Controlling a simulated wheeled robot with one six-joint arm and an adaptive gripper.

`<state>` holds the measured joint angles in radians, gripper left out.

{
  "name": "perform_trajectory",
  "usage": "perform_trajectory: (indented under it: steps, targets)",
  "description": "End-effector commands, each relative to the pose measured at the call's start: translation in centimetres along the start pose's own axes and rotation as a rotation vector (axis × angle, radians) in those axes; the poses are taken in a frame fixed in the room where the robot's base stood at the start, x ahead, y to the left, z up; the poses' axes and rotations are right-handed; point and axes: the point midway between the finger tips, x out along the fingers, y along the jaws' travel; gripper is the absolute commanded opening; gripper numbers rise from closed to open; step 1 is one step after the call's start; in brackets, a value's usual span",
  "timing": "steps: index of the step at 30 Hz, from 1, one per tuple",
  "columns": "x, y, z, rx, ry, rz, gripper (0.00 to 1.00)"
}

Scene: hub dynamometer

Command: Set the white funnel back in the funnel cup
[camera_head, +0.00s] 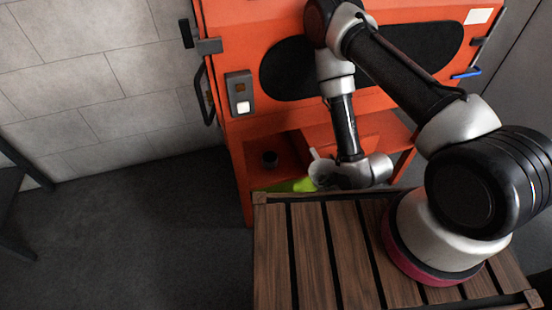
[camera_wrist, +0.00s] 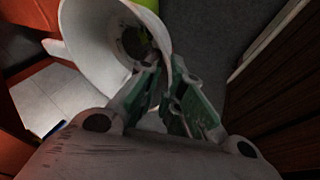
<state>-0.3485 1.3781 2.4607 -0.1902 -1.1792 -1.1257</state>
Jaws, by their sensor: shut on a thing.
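The white funnel (camera_head: 318,170) is at my gripper (camera_head: 328,182), in front of the orange machine's lower opening. In the wrist view the funnel (camera_wrist: 92,35) is large and tilted, its wide mouth facing the camera. My gripper's green-padded fingers (camera_wrist: 167,88) are shut on the funnel's rim at its lower right side. The cup cannot be clearly made out in the wrist view.
A lime-green thing (camera_head: 303,185) lies below the funnel, partly hidden. My slatted wooden deck (camera_head: 305,250) is in front. Dark floor (camera_head: 130,220) is free at left.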

Motion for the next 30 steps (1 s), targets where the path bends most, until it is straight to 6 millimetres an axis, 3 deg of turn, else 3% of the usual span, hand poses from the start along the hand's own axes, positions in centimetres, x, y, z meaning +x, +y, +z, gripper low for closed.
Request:
perform_trajectory:
  steps: [9,17,24,30]
  targets:
    - [1.4,-0.6,-4.8,-0.047,0.013,-0.017,0.00]
    - [2.7,0.3,-5.9,0.008,0.022,0.050,0.00]
    - [5.9,2.3,-7.4,0.007,0.168,0.232,0.00]
    - [7.8,5.5,-9.9,0.005,0.173,0.237,0.00]
